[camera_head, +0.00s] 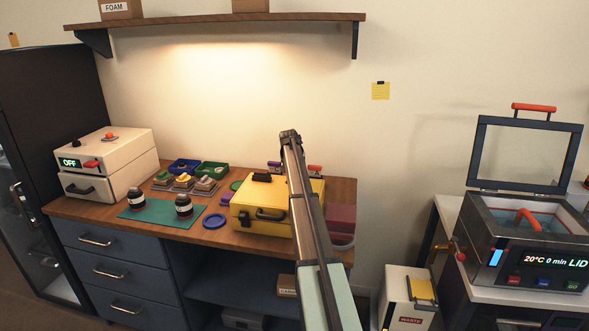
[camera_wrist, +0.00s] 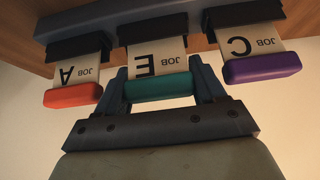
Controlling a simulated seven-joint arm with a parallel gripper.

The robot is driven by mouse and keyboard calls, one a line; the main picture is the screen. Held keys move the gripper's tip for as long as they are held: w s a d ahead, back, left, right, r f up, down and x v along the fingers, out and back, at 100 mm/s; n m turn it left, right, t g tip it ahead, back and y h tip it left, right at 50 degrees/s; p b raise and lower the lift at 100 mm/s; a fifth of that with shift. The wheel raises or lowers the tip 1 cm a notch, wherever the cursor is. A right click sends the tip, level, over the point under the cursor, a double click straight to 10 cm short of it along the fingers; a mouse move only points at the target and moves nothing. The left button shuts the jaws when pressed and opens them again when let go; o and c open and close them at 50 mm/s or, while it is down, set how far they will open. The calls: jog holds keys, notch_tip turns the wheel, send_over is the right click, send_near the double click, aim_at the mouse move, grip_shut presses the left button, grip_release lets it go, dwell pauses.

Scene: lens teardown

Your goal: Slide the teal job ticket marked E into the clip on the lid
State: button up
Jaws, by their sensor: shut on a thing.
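The teal job ticket E (camera_wrist: 160,87) hangs in the middle in the wrist view, its white card marked E still in a black slot of a rack. My gripper (camera_wrist: 163,82) is shut on its teal end, one finger at each side. In the head view my arm hides the gripper and this ticket. The yellow case (camera_head: 265,222) stands shut on the bench, with a small black fitting (camera_head: 262,177) on its lid that looks like the clip; it appears empty.
A red-ended ticket A (camera_wrist: 72,95) and a purple-ended ticket C (camera_wrist: 262,67) sit close on either side of ticket E. Bottles, small trays and a blue ring (camera_head: 214,220) lie left of the case. A wall shelf (camera_head: 220,21) hangs above.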

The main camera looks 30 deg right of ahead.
notch_tip(320, 180, up, 14)
jog(key=shift+r, duration=0.25)
dwell(1.0)
jog(key=w+a+r+n, duration=0.1)
jog(key=w+a+r, duration=0.1)
jog(key=a, duration=1)
jog(key=s+a+m, duration=0.1)
jog(key=s+a, duration=0.6)
jog(key=s, duration=0.2)
jog(key=shift+s+a+f, duration=0.2)
jog(key=shift+s+a, duration=0.2)
jog(key=shift+f, duration=0.1)
jog(key=shift+f, duration=1.95)
